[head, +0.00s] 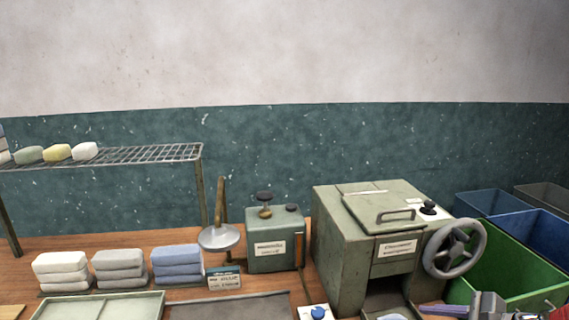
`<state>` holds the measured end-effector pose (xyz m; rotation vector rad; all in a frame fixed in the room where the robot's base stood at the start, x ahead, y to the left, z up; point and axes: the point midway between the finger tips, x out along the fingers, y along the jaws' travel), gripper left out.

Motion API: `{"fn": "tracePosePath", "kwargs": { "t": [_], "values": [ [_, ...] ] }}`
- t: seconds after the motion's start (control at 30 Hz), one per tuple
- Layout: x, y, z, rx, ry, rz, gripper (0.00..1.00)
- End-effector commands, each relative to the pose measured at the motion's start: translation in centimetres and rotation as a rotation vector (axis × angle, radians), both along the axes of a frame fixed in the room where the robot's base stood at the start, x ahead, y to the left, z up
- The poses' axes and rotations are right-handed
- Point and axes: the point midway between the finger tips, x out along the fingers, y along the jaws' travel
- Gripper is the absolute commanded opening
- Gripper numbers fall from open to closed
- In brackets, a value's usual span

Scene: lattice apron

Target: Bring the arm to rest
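A grey jointed piece that looks like part of my gripper (488,304) shows at the bottom right edge of the head view. It is in front of the green bin and to the right of the machine's foot. The frame's lower edge cuts it off, and its fingers cannot be made out clearly. Whether it is open, shut or holding anything cannot be told. The rest of my arm is out of view.
A green machine (338,240) with a handwheel (455,249) stands right of centre. Green (505,264) and blue (547,235) bins are at right. Folded cloth stacks (62,271), a small green box (275,240) and trays (100,307) occupy the bench. A wire rack (150,153) stands at left.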

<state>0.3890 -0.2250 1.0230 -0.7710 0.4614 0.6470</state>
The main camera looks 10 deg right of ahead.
Motion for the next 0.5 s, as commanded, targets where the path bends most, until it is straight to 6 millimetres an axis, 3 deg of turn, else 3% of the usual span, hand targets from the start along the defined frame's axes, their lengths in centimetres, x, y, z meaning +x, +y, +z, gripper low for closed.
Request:
{"fn": "tracePosePath", "kwargs": {
  "t": [0.2,0.5],
  "values": [
    [-2.6,5.4,-1.3,-0.281,0.09,0.33,0.34],
    [-6.2,10.0,-1.6,-0.681,0.152,0.786,0.34]
  ]
}}
